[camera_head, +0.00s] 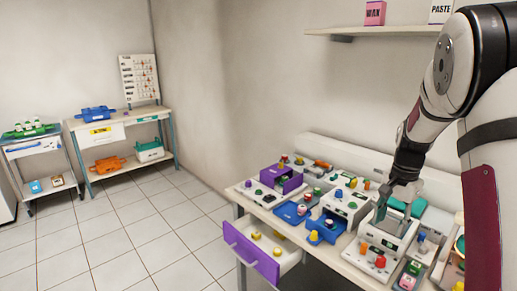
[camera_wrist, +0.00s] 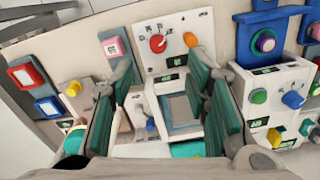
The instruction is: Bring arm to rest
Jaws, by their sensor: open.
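My arm (camera_head: 443,85) reaches in from the right edge of the head view and bends down over the workbench. My gripper (camera_head: 383,208) hangs low over a white box-shaped unit (camera_head: 397,226) on the bench. In the wrist view my gripper (camera_wrist: 160,108) is open, its two green-padded fingers well apart. Between the fingers I see a white panel with a red knob (camera_wrist: 158,43) and a square grey recess (camera_wrist: 180,110). Nothing is held between the fingers. Whether the fingertips touch the unit I cannot tell.
The workbench is crowded with knobbed units, including a purple box (camera_head: 291,186) and a blue tray (camera_head: 291,212). A purple-fronted drawer (camera_head: 250,255) stands open at its front left. A shelf (camera_head: 370,31) hangs above. The tiled floor (camera_head: 130,225) at left is clear.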

